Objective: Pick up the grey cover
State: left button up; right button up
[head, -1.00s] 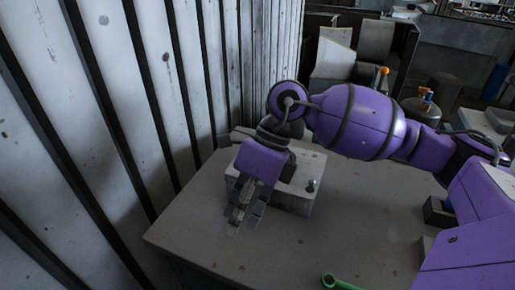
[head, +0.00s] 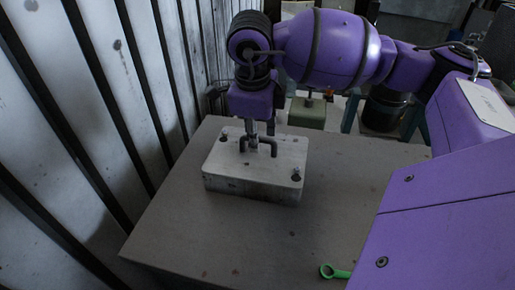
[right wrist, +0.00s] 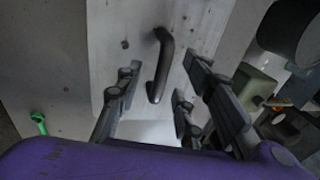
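The grey cover (head: 258,184) is a flat block on the table, with a dark U-shaped handle (head: 270,143) and small dark knobs on top. In the right wrist view, the handle (right wrist: 162,65) appears between the parted fingers of my right gripper (right wrist: 160,85). In the head view my right gripper (head: 258,128) points down over the handle, its fingers partly hidden by the arm and handle. The gripper is open; I cannot tell whether a finger touches the handle. My left gripper is not in view.
The grey table (head: 345,195) is clear to the right of the cover. A green wrench (head: 335,272) lies near the front edge. A slatted wall (head: 75,130) runs close along the left. A green block-like object (head: 307,112) stands behind the table.

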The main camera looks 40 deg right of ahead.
jog(key=shift+f, duration=0.25)
grip_shut()
jog(key=shift+r, duration=0.1)
